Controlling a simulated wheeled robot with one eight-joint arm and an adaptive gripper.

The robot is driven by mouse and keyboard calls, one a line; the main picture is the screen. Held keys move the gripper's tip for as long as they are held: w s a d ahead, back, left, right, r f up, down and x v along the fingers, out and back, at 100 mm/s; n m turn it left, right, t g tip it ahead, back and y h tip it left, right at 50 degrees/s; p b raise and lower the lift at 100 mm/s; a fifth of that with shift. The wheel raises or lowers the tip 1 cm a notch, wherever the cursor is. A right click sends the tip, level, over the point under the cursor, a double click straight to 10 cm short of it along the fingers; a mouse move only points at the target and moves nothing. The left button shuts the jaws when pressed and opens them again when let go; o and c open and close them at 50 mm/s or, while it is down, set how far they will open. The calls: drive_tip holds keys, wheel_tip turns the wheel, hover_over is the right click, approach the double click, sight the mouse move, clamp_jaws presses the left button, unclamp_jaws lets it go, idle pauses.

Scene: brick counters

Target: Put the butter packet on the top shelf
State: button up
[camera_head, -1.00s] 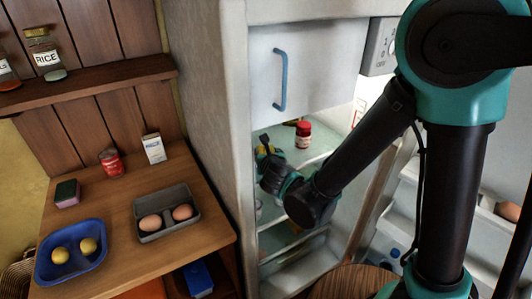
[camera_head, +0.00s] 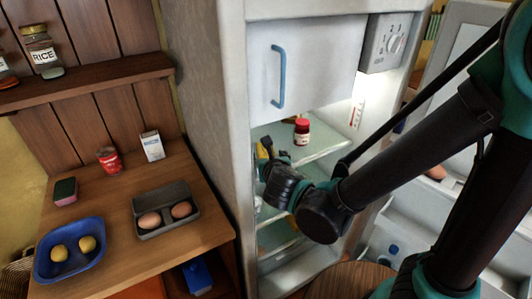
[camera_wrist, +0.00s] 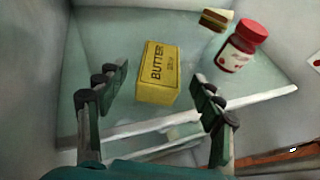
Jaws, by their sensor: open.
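The yellow butter packet (camera_wrist: 158,72) lies on a glass shelf (camera_wrist: 195,45) inside the fridge in the wrist view, its BUTTER label facing up. My gripper (camera_wrist: 160,95) is open, with one finger to the left of the packet and one to the right, a little short of it. The packet is apart from both fingers. In the head view, my gripper (camera_head: 268,152) reaches into the open fridge at the level of the upper glass shelf (camera_head: 315,140). A small yellow patch shows by the fingers there, but I cannot tell whether it is the packet.
A red-lidded jar (camera_wrist: 240,45) stands right of the packet, and a brown and yellow item (camera_wrist: 215,19) lies behind it. The fridge's left wall (camera_head: 232,120) and the closed freezer door (camera_head: 310,65) border the opening. A wooden counter (camera_head: 110,205) stands to the left.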

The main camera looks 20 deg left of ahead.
drive_tip(key=shift+v, duration=2)
